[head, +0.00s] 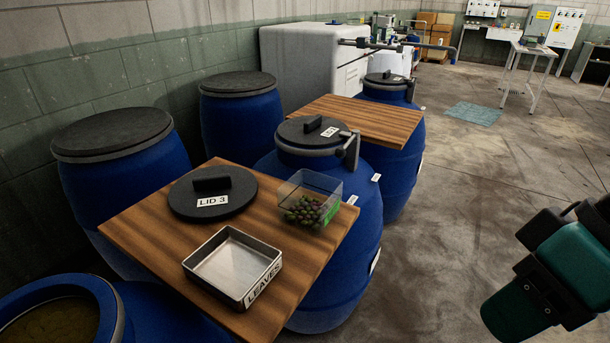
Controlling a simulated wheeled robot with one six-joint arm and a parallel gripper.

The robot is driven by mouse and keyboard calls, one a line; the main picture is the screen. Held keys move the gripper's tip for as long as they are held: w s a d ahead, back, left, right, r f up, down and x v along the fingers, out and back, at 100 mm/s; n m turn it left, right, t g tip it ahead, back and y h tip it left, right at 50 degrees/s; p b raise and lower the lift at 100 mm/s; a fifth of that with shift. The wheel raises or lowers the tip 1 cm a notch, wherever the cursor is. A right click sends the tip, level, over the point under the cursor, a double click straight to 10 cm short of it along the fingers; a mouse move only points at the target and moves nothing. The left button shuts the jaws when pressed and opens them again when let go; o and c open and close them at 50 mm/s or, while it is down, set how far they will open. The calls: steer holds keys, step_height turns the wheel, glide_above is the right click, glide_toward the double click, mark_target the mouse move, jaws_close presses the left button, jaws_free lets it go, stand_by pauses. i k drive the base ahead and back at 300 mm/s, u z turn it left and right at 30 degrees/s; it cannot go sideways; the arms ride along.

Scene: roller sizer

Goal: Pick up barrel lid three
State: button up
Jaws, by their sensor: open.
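Barrel lid three (228,183) is a flat round dark lid with a raised block handle (211,180) and a white label reading "LID 3" (212,201). It lies flat on the back left part of the near wooden board (150,247), with its handle up. Part of my arm, teal and black, shows at the right edge, well apart from the lid. The fingers of my gripper are not visible in the head view.
A metal tray labelled "LEAVES" (222,288) and a clear box of olives (311,188) share the board. Several blue barrels stand around it; an open one (112,310) is at front left. Another lid (318,132) sits on a clamped barrel.

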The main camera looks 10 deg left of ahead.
mark_target(220, 192)
steer(key=z, duration=0.35)
steer(key=i, duration=1.85)
steer(key=u, duration=3.7)
